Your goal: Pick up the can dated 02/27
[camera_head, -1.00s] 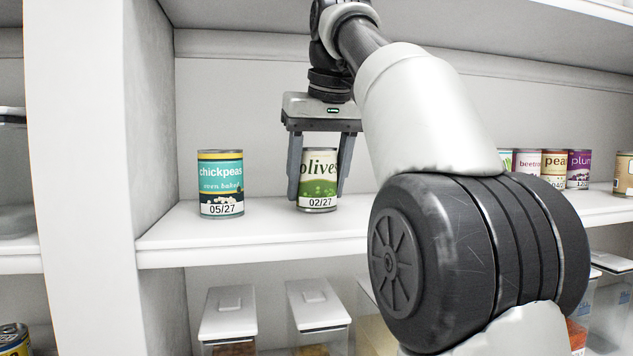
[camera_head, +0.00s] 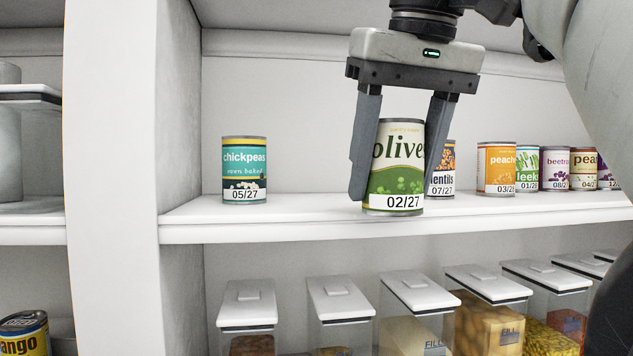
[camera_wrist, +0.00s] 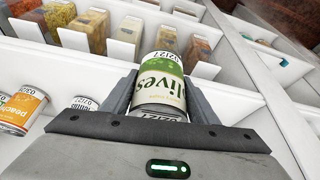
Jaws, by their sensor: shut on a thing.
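The olives can (camera_head: 396,170), white and green with a label reading 02/27, is between the two fingers of my gripper (camera_head: 397,172). My gripper is shut on it and holds it upright in front of the shelf. The can also shows in the wrist view (camera_wrist: 159,88), between the fingers there. Its bottom appears near the front edge of the shelf (camera_head: 300,215) in the head view.
A teal chickpeas can (camera_head: 244,172) dated 05/27 stands to the left. A lentils can (camera_head: 441,172) is partly hidden behind my gripper. A peach can (camera_head: 496,170) and several others stand to the right. Lidded containers (camera_head: 340,300) fill the shelf below.

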